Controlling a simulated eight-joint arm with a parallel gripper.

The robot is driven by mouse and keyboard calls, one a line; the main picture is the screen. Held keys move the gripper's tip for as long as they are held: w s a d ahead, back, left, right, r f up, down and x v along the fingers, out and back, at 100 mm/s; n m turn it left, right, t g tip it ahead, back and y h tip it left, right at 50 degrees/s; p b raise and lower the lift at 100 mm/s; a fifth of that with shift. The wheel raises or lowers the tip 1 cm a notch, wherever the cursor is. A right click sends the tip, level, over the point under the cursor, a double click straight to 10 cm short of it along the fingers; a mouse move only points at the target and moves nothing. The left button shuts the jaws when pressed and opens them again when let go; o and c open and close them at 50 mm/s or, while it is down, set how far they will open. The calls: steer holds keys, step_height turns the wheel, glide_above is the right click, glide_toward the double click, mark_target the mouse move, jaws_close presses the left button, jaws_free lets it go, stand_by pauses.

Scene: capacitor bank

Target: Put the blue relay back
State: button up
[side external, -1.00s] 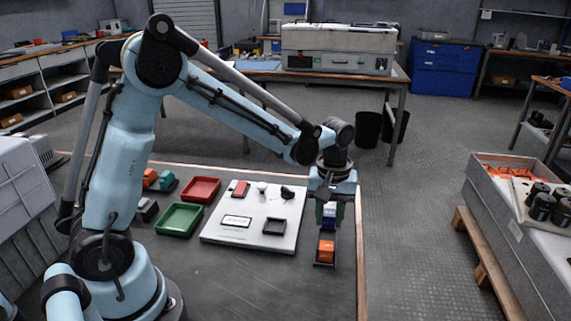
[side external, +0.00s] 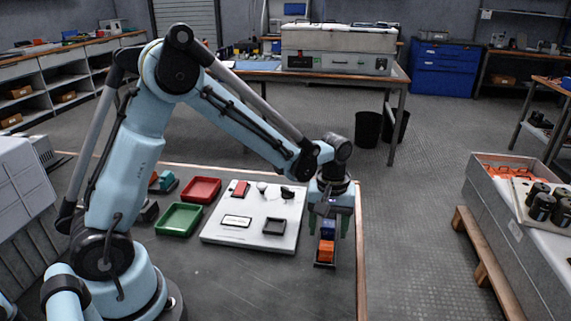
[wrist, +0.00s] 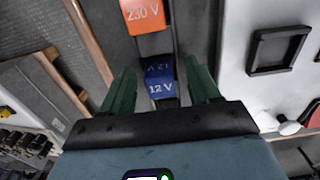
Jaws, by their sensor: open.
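The blue relay (side external: 328,228), marked 12 V, stands in a dark narrow tray (side external: 325,265) just behind the orange relay (side external: 326,250). In the wrist view the blue relay (wrist: 161,80) lies between my two green fingers, with a gap showing on each side. The underside of the blue relay is hidden.
A white board (side external: 215,236) with an empty black square frame (side external: 274,226) lies left of the tray. Red (side external: 201,190) and green (side external: 178,219) trays are further left. The table's wooden edge (side external: 361,250) is close on the right. The front tabletop is clear.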

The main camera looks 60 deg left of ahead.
mark_target(328, 225)
steer(key=shift+r, duration=0.15)
step_height(328, 225, up, 12)
steer(key=s+a+m+t, duration=0.1)
steer(key=s+m+t, duration=0.6)
steer(key=s, duration=0.5)
steer(key=shift+s+a+r+m, duration=0.15)
steer(key=shift+a+m, duration=0.15)
steer(key=shift+m, duration=0.7)
stand_by(0.6)
